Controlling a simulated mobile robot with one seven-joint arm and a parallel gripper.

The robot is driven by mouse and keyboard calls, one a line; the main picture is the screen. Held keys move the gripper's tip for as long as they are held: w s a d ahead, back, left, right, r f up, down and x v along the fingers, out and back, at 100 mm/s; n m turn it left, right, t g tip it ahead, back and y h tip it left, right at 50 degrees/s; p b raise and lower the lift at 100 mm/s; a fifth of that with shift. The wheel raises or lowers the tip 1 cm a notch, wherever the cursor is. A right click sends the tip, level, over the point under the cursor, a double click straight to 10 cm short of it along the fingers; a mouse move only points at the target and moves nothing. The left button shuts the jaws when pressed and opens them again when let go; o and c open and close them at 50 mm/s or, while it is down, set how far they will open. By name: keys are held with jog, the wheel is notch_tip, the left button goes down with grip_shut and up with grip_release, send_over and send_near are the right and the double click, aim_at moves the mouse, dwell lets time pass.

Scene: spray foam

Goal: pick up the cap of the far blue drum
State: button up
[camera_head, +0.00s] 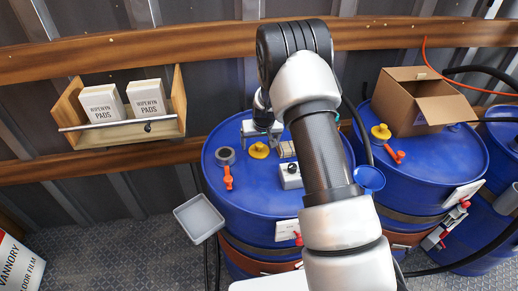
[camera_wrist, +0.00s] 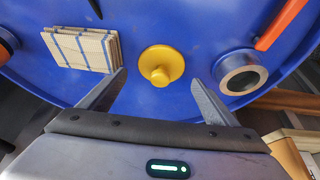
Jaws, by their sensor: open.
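Two blue drums stand ahead in the head view, one at the centre (camera_head: 232,204) and one at the right (camera_head: 440,160), each with a yellow cap on top. The centre drum's yellow cap (camera_head: 259,150) also shows in the wrist view (camera_wrist: 161,66), round with a raised knob. The right drum's cap (camera_head: 381,132) stands near its left edge. My gripper (camera_wrist: 160,78) is open and empty over the centre drum. Its fingers lie left and right of that drum's cap in the wrist view, apart from it. In the head view my arm hides part of the centre drum's top.
A cardboard box (camera_head: 412,105) sits on the right drum. A grey tray (camera_head: 199,218) juts out left of the centre drum. A wooden shelf (camera_head: 122,134) holds wipe boxes.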

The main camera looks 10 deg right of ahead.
jog(key=shift+x, duration=1.1)
jog(key=c, duration=1.1)
jog(key=shift+r, duration=0.1)
